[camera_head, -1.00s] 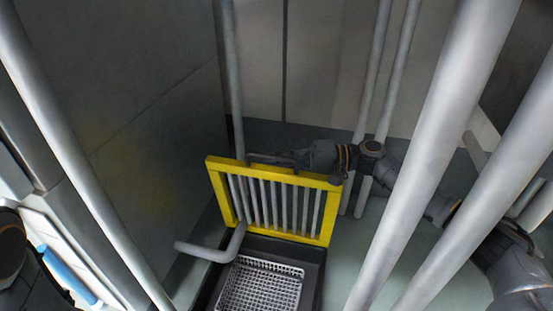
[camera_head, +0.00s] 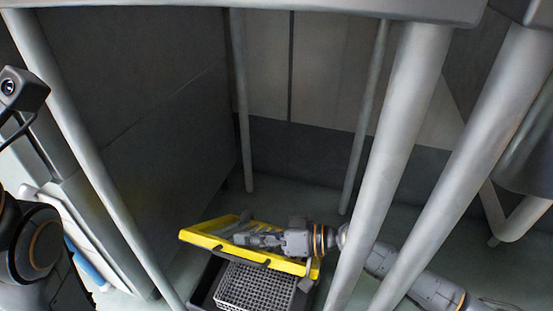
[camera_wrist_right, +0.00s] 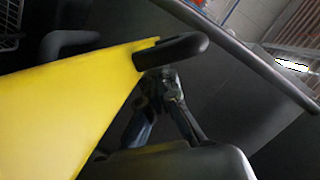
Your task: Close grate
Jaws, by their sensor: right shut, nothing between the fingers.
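The grate (camera_head: 208,239) has a yellow frame and is tilted low over a dark bin (camera_head: 205,283) at the bottom of the head view. My right gripper (camera_head: 245,239) reaches in from the right and lies across the grate's frame, shut and empty. In the right wrist view the yellow frame (camera_wrist_right: 70,100) fills the left side, with a dark rounded handle (camera_wrist_right: 172,51) at its edge. The right fingers (camera_wrist_right: 168,88) show just below that handle. Whether they touch the frame I cannot tell. My left arm shows at the left edge, its fingers out of view.
A grey mesh basket (camera_head: 255,290) sits in the bin beneath the grate. Thick grey posts (camera_head: 390,150) stand close on the right, and another post (camera_head: 75,140) stands on the left. Open floor (camera_head: 290,200) lies behind the grate.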

